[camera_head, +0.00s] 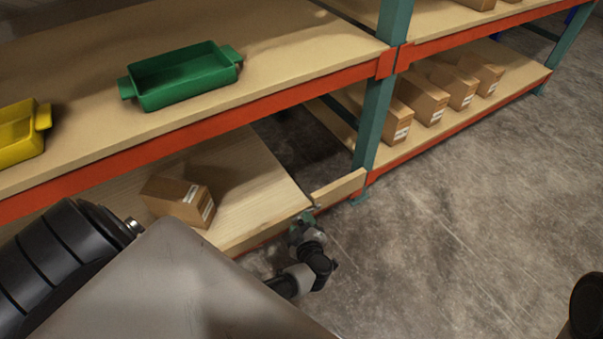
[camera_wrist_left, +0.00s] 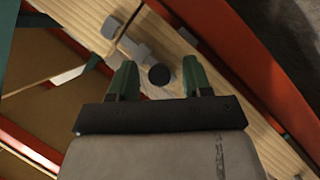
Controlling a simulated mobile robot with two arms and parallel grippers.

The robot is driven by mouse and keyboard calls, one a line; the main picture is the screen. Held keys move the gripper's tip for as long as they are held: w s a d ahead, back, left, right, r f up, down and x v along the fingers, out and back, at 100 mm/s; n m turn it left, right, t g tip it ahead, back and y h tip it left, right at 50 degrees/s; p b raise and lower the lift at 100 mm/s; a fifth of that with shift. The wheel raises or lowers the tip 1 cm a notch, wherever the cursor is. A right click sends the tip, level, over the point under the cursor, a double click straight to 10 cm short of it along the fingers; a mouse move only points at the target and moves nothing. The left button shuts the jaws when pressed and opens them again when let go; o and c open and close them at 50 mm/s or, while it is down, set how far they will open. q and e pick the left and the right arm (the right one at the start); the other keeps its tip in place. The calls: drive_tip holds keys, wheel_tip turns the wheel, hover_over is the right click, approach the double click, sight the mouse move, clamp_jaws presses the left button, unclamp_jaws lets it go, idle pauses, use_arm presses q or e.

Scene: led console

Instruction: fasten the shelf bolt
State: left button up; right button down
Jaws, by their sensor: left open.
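My left gripper (camera_head: 303,232) is low at the front edge of the lower shelf, by the end of the light wooden board (camera_head: 255,190). In the left wrist view its two green fingers (camera_wrist_left: 159,80) are apart, with a wooden surface (camera_wrist_left: 70,40) beyond them. A grey bolt-like piece (camera_wrist_left: 135,50) with a small grey end (camera_wrist_left: 110,28) lies against the wood, just ahead of the left finger. A dark round piece (camera_wrist_left: 160,76) shows between the fingers; I cannot tell whether it is part of the bolt. My right gripper is not seen.
An orange beam (camera_head: 250,113) runs above the lower shelf, and a teal post (camera_head: 372,123) stands right of the gripper. A cardboard box (camera_head: 178,200) sits on the lower board. Green (camera_head: 185,76) and yellow (camera_head: 20,132) trays are above. The concrete floor (camera_head: 450,220) is clear.

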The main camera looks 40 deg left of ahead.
use_arm(q)
clamp_jaws()
drive_tip(key=w, duration=0.1)
drive_tip(key=w+d, duration=0.1)
drive_tip(key=w, duration=0.1)
drive_tip(key=shift+d+r, duration=0.1)
drive_tip(key=shift+r, duration=0.1)
unclamp_jaws()
drive_tip(key=shift+d, duration=0.1)
drive_tip(key=shift+f, duration=0.1)
